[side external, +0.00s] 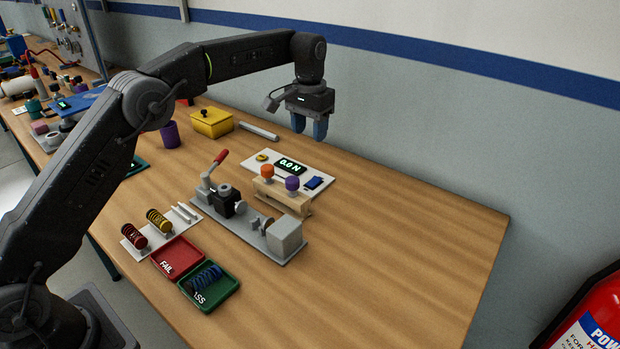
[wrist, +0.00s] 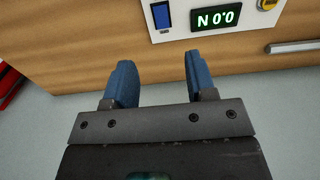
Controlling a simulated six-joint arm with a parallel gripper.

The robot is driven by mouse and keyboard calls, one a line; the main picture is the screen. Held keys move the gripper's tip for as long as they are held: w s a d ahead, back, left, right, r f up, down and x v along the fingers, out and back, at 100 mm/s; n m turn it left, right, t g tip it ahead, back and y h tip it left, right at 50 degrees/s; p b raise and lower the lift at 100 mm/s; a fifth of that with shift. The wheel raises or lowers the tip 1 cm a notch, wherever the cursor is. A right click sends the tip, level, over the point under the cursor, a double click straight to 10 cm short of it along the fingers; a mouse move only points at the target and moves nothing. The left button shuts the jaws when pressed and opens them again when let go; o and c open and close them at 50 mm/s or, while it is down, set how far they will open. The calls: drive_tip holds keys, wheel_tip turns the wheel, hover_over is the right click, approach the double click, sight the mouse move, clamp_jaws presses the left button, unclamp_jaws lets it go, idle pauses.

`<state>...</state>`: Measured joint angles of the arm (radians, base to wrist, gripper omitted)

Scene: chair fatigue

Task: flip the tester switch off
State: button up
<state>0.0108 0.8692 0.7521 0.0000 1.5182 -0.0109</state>
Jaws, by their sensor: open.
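The tester panel (side external: 292,187) is a white plate lying on the wooden bench, with a dark display (side external: 289,167) lit 0.0 N. A blue rectangular switch (side external: 313,183) sits at its right end. In the wrist view the switch (wrist: 161,15) is near the top, left of the display (wrist: 216,19); its rocker position is too small to tell. My gripper (side external: 310,127) hangs above and behind the panel near the wall side, blue fingers pointing down. It is open and empty, apart from the switch. In the wrist view the fingers (wrist: 158,77) stand below the panel.
A wooden rack (side external: 284,198) with orange and purple knobs stands close in front of the panel. The grey fixture (side external: 252,228) has a red-handled lever (side external: 221,157). A yellow box (side external: 212,122) and grey bar (side external: 259,131) lie left. The bench's right side is clear.

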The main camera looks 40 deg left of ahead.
sight(311, 184)
wheel_tip(311, 184, down, 14)
drive_tip(key=shift+f, duration=0.1)
idle(0.5)
drive_tip(key=shift+c, duration=0.5)
drive_tip(key=c, duration=0.8)
drive_tip(key=shift+w, duration=0.15)
drive_tip(key=shift+w+g, duration=0.35)
drive_tip(key=shift+g, duration=0.65)
drive_tip(key=shift+s+r+g, duration=0.1)
drive_tip(key=shift+r+g, duration=0.15)
drive_tip(key=shift+g, duration=0.25)
drive_tip(key=o, duration=0.9)
drive_tip(key=shift+t, duration=0.4)
